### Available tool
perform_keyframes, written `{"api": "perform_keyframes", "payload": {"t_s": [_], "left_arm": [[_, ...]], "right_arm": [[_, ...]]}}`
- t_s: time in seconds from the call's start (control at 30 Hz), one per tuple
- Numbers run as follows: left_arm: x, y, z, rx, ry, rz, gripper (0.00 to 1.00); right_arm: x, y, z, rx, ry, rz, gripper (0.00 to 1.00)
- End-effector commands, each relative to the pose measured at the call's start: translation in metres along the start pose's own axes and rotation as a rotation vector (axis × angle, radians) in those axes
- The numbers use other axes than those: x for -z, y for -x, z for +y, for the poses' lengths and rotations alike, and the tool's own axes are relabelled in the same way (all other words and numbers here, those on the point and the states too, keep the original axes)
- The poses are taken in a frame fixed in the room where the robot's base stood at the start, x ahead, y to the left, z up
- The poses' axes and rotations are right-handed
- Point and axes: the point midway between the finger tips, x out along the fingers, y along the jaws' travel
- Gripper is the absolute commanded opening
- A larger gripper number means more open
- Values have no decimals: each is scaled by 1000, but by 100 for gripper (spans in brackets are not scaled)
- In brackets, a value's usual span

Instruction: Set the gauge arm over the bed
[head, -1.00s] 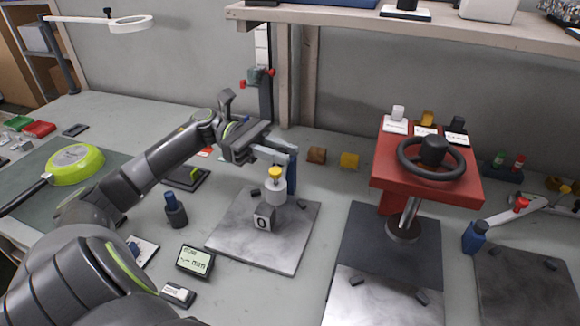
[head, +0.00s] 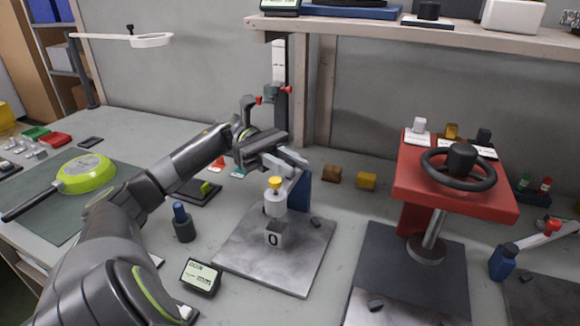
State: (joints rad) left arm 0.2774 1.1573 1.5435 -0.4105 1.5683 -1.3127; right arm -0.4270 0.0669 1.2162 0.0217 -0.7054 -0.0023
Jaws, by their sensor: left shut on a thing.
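The gauge (head: 275,203), a pale cylinder with a yellow cap, stands above the block marked 0 on the grey bed (head: 250,260) in the head view. A blue post (head: 301,188) stands behind it, with the pale gauge arm (head: 292,178) running between post and cylinder. My left gripper (head: 286,160) is shut on the gauge arm near the top of the post. The fingers partly hide the arm, and I cannot tell whether the cylinder touches the block. My right gripper is not in view.
A red stand with a black handwheel (head: 458,168) is to the right. A dark blue-topped bottle (head: 183,224) and a display (head: 201,278) are left of the bed. A green pan (head: 86,172) lies at far left. A shelf (head: 420,38) overhangs the back.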

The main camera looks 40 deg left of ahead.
Motion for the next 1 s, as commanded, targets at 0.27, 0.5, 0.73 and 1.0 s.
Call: {"api": "perform_keyframes", "payload": {"t_s": [0.27,0.5,0.73,1.0], "left_arm": [[-1,1,0,1,0,1,0],[-1,0,0,1,0,1,39],[0,0,0,1,0,1,41],[1,17,1,-1,0,2,41]], "right_arm": [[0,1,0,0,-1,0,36],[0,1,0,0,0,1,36],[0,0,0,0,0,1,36],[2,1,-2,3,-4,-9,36]]}}
